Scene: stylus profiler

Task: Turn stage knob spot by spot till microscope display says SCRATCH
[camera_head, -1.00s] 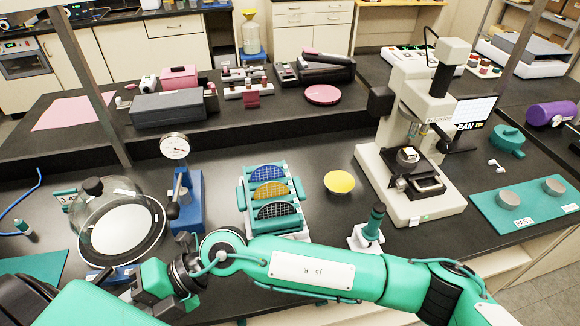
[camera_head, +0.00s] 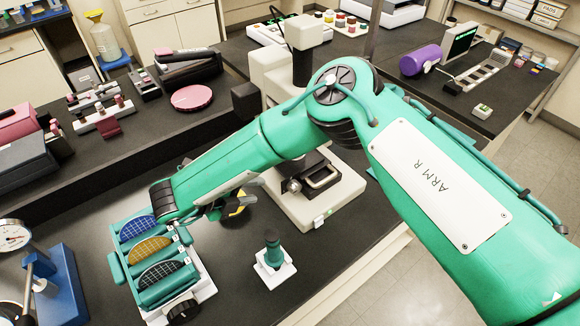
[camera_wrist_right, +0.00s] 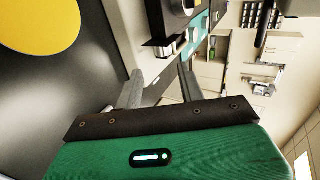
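The microscope's cream base (camera_head: 325,208) stands right of centre in the head view; my right arm covers its middle. The dark stage (camera_head: 322,176) shows below my arm, with a small round silver knob (camera_head: 293,186) at its left front. My right gripper is at the forearm's lower end, left of the stage, partly hidden. In the right wrist view its two grey fingers (camera_wrist_right: 160,70) are apart and empty. A silver knob (camera_wrist_right: 166,47) lies beyond the fingertips, below the dark stage (camera_wrist_right: 178,18). My left gripper is out of view.
A yellow disc (camera_wrist_right: 38,22) lies beside the gripper. A teal rack of wafers (camera_head: 152,255) stands left, close to my forearm. A teal-handled tool on a white base (camera_head: 273,258) stands in front. A blue dial gauge stand (camera_head: 60,285) is at lower left.

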